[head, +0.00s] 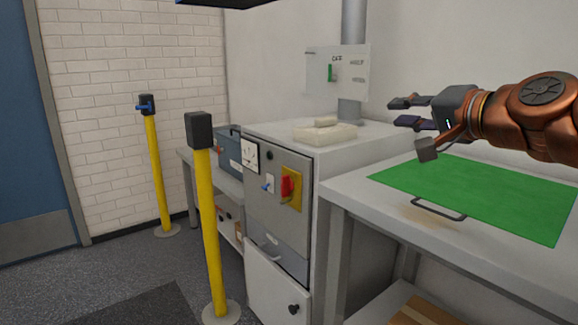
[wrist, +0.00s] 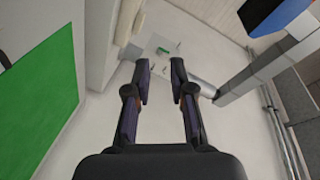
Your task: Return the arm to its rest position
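My arm (head: 530,115) reaches in from the right edge in the head view, copper coloured, over the bench with the green mat (head: 500,195). My gripper (head: 398,112) points left, above the bench near the cabinet. It also shows in the wrist view (wrist: 160,75), where its two dark fingers stand apart with nothing between them. The gripper is open and empty, and it touches nothing that I can see.
A grey cabinet (head: 270,215) with a red switch (head: 287,188) stands left of the bench. Two yellow posts (head: 206,230) stand on the floor further left. A dark handle (head: 438,210) lies at the bench's front. A wall panel (head: 337,75) hangs behind.

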